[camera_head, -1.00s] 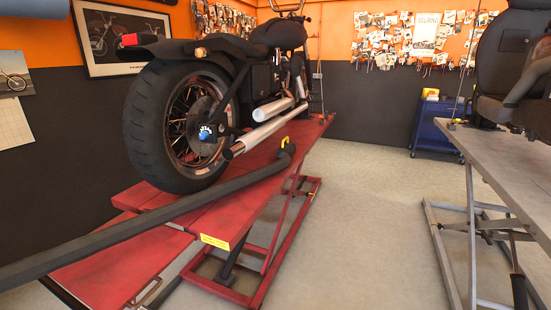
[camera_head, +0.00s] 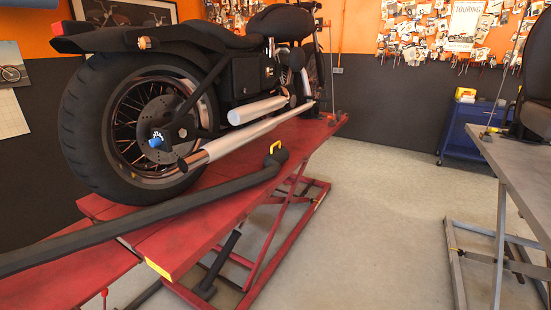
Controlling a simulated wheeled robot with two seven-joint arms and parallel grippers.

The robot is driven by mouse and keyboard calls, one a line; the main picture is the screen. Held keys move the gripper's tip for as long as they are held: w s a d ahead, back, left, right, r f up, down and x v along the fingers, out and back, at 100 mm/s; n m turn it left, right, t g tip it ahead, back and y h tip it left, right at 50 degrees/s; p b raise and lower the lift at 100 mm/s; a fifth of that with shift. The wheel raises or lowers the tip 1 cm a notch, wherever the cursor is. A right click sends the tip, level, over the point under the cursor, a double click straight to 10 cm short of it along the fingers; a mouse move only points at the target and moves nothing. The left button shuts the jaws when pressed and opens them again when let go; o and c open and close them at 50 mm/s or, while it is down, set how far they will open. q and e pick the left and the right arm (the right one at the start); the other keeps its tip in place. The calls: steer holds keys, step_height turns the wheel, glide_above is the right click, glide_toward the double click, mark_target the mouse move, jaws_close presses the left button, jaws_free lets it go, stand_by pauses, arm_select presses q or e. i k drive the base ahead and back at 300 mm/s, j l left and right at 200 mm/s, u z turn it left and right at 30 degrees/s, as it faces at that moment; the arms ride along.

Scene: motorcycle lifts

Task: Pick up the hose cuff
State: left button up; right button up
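A black hose (camera_head: 140,217) runs from the left edge across the red lift table (camera_head: 205,231). It ends in a wider dark cuff (camera_head: 277,157) with a small yellow handle (camera_head: 272,146) on top. Neither of my grippers is in the picture.
A black motorcycle (camera_head: 190,90) stands on the red lift, its rear wheel just behind the hose. A grey lift (camera_head: 515,165) stands at the right with a blue cart (camera_head: 465,128) behind it. The concrete floor (camera_head: 375,200) between the lifts is clear.

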mark_target(280, 154)
steer(key=i+l+z, duration=0.25)
steer(key=i+z, duration=0.2)
steer(key=i, duration=0.2)
steer(key=i+l+z, duration=0.25)
steer(key=i, duration=0.8)
steer(key=i+z, duration=0.25)
steer(key=i, duration=0.75)
steer(key=i+u, duration=0.4)
steer(key=i+l+u, duration=0.25)
steer(key=u, duration=0.15)
steer(key=i+l+u, duration=0.8)
steer(key=k+j, duration=0.1)
